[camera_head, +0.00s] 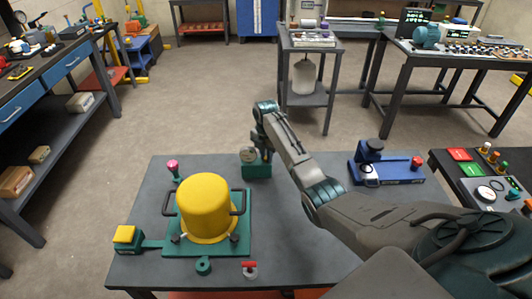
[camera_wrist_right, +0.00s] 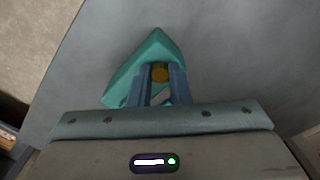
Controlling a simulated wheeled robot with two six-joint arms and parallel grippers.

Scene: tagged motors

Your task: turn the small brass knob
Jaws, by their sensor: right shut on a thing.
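The small brass knob (camera_wrist_right: 160,72) shows in the right wrist view, between the two fingertips of my right gripper (camera_wrist_right: 161,80). The gripper is shut on it. The knob sits on a teal-green housing (camera_wrist_right: 152,48). In the head view my right gripper (camera_head: 262,147) reaches down from above to the green housing (camera_head: 257,171) at the far edge of the table. The knob itself is hidden in the head view by the gripper. My left gripper is not in view.
On the grey table (camera_head: 285,240), a yellow cylinder (camera_head: 206,205) with dark handles stands on a green base at left. A pink knob (camera_head: 173,167) is behind it, and a yellow button box (camera_head: 127,236) is at the left edge. A blue device (camera_head: 372,165) stands at back right, beyond my right arm.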

